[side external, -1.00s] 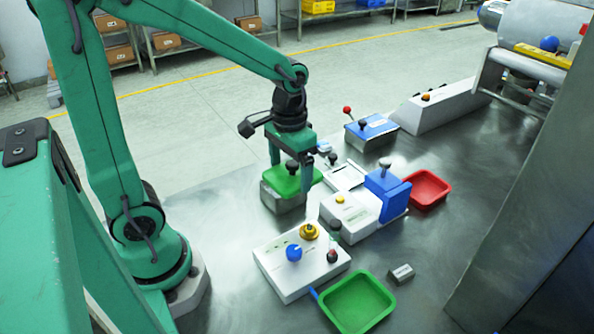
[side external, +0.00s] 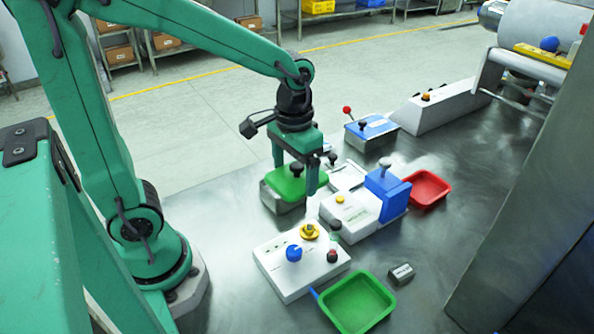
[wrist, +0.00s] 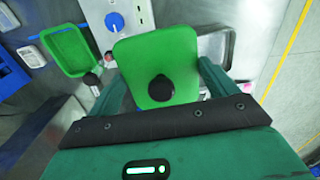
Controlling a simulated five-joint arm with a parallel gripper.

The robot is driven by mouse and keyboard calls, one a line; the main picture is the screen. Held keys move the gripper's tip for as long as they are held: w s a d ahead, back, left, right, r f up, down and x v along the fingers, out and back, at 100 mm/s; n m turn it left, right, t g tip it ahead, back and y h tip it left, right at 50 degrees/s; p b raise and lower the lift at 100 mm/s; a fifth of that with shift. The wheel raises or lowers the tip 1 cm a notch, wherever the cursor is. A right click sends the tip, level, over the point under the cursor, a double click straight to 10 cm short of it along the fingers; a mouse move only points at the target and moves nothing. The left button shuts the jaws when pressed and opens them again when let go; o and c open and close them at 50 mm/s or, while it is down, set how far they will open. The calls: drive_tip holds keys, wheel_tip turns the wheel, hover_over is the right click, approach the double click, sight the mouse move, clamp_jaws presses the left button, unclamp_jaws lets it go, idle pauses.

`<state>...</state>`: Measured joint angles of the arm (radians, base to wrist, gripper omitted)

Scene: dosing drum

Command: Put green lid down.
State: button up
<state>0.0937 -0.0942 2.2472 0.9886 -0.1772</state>
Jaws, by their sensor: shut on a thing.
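My gripper (side external: 295,180) is shut on the green lid (side external: 284,184), with one finger on either side of it. The lid is a flat green plate with a black knob on top. It is at the metal box (side external: 283,207), whose front side shows below it. In the wrist view the lid (wrist: 152,58) lies between the fingers of my gripper (wrist: 161,75), knob toward the camera. There the metal box (wrist: 232,47) shows open to the right of the lid. I cannot tell whether the lid touches the box.
A white panel (side external: 275,262) with a blue knob stands in front. A green tray (side external: 357,303), a small grey block (side external: 401,274), a white and blue device (side external: 352,218) and a red tray (side external: 427,188) are to the right. The table is bare at front left.

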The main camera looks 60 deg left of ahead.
drive_tip(key=shift+w+a, duration=0.35)
drive_tip(key=shift+w, duration=0.1)
drive_tip(key=w+a+f+m, duration=0.1)
drive_tip(key=w+a+f, duration=0.2)
drive_tip(key=w+a, duration=0.6)
drive_tip(key=shift+w+a, duration=0.35)
drive_tip(key=shift+a, duration=0.2)
drive_tip(key=a+f, duration=0.2)
drive_tip(key=a, duration=0.1)
drive_tip(key=a+f, duration=0.2)
drive_tip(key=a, duration=0.2)
drive_tip(key=w+a+f, duration=0.1)
drive_tip(key=a+f, duration=0.2)
drive_tip(key=a, duration=0.1)
drive_tip(key=shift+a, duration=0.25)
drive_tip(key=shift+f, duration=1.95)
drive_tip(key=shift+f, duration=0.2)
